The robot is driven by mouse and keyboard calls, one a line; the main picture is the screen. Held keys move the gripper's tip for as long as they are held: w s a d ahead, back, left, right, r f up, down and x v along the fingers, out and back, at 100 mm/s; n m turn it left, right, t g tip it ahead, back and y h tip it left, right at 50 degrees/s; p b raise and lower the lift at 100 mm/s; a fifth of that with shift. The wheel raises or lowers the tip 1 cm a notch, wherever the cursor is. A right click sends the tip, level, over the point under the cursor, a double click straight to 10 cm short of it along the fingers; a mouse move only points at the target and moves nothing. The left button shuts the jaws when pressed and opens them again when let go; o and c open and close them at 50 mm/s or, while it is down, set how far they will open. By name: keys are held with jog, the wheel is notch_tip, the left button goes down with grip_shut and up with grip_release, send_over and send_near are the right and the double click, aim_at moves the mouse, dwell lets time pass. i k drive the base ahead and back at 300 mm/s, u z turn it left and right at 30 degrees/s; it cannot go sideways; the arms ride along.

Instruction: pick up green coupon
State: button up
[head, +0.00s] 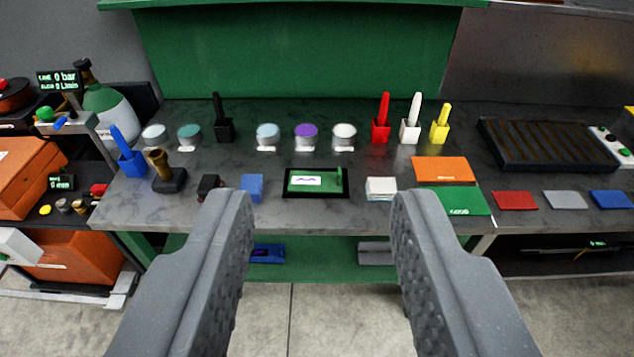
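A flat green plate (457,202) with small pale lettering lies on the grey bench, to the right of centre and just below an orange plate. A second green piece (328,187), with a white label bearing a purple mark, lies in a black-framed tray (287,192) at the middle of the bench. I cannot tell for certain which one is the green coupon. My gripper (317,202) is open and empty, its two grey fingers wide apart in front of the bench. In the picture, the tray shows between and just above the fingertips; the flat green plate shows right of the right finger.
Red (515,201), grey (565,200) and blue (612,199) plates lie at the right. The orange plate (443,169), a white block (381,187) and a blue block (252,186) are nearby. Tins and upright holders line the back. A slatted black grate (545,143) stands at the right.

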aim_at(312, 181)
jog(key=u, duration=0.05)
jog(key=i, duration=1.05)
jog(key=z, duration=2.3)
jog(key=k, duration=0.75)
jog(key=u, duration=1)
